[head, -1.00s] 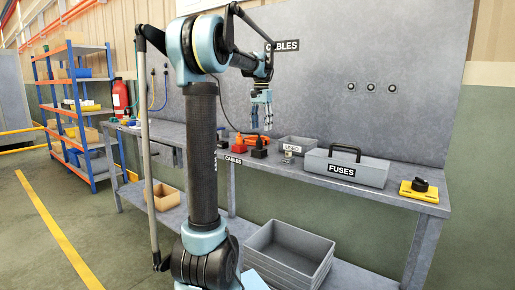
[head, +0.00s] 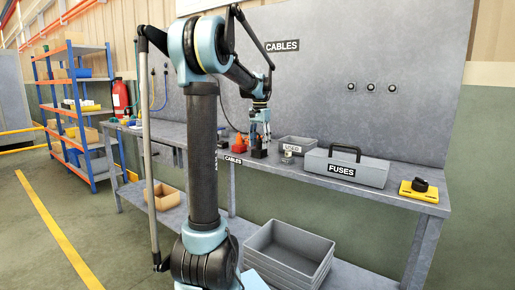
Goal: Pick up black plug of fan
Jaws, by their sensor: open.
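A small black plug (head: 259,153) stands on the grey workbench (head: 300,178), just left of the bin marked USED. An orange-red plug (head: 239,147) with a dark base is close on its left. My gripper (head: 260,141) is open, points down and is right over the black plug, with its fingers at the plug's upper part. I cannot tell whether the fingers touch it; they hide part of its top. No fan can be made out.
A small metal cylinder (head: 287,158) and the grey USED bin (head: 299,143) stand close on the right. Further right are the grey FUSES box (head: 346,172) and a yellow block with a black knob (head: 419,190). The grey back panel (head: 400,120) rises behind the bench.

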